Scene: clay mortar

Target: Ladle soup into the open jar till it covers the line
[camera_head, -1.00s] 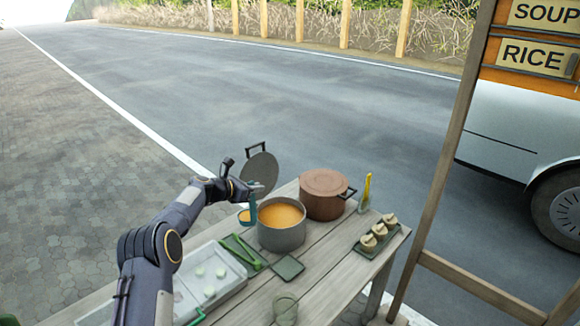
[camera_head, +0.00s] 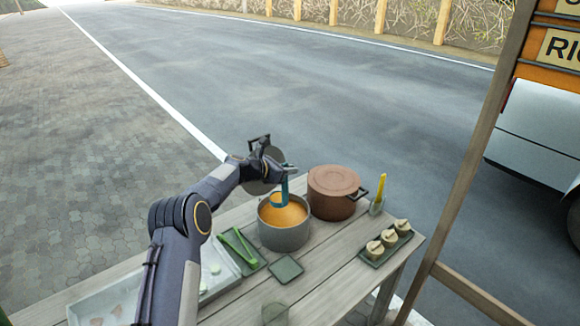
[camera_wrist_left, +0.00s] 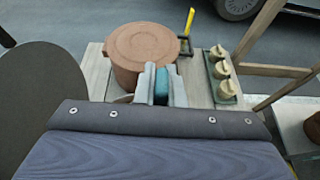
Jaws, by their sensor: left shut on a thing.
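My left gripper (camera_head: 284,170) is shut on the teal ladle (camera_head: 284,188) above the grey soup pot (camera_head: 284,238). The ladle hangs about upright, its lower end at the orange soup (camera_head: 290,215) inside the pot; how deep it sits I cannot tell. In the left wrist view, the gripper's fingers (camera_wrist_left: 160,86) close around the teal handle (camera_wrist_left: 161,78). A clear greenish jar (camera_head: 275,314) stands at the bottom edge of the head view, partly cut off; its line and contents do not show. My right gripper is not in view.
A brown lidded pot (camera_head: 334,192) stands right of the soup pot.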

